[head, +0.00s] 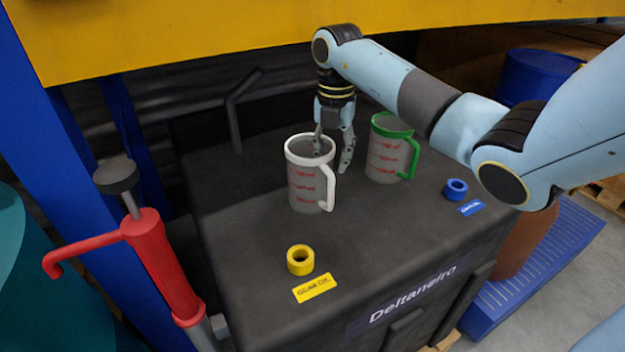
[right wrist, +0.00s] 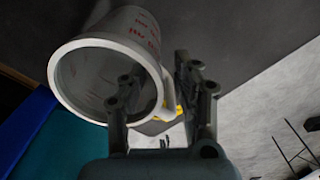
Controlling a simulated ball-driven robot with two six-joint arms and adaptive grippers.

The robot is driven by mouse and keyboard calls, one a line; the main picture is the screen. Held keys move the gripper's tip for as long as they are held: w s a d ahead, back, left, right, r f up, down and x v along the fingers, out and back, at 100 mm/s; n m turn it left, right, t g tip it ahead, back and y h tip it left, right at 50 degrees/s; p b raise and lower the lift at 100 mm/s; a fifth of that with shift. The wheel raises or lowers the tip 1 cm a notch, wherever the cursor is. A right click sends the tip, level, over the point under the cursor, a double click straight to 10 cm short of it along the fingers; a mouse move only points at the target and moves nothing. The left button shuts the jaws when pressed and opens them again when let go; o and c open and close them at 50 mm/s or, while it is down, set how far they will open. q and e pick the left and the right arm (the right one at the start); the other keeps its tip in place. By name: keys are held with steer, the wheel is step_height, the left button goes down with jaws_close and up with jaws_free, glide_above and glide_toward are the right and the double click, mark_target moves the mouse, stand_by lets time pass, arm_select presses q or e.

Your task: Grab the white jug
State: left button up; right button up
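The white jug (head: 309,180) stands upright on the black top, clear-bodied with red markings, a white rim and a white handle on its right. My right gripper (head: 333,158) points down at the jug's far right rim. Its fingers are apart, one at the jug's mouth and the other outside the wall. In the right wrist view the jug (right wrist: 130,28) shows its open mouth, with one finger of the gripper (right wrist: 158,85) over the opening and the other beyond the handle. Whether either finger touches is unclear. My left gripper is out of view.
A similar jug with a green rim (head: 388,150) stands right of the gripper. A yellow ring (head: 300,260) and a blue ring (head: 456,189) lie near labels on the black top (head: 370,235). A red hand pump (head: 160,262) stands at the left; a yellow beam (head: 180,35) crosses above.

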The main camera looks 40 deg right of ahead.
steer(key=shift+c, duration=0.3)
jaws_close()
steer(key=shift+r, duration=0.15)
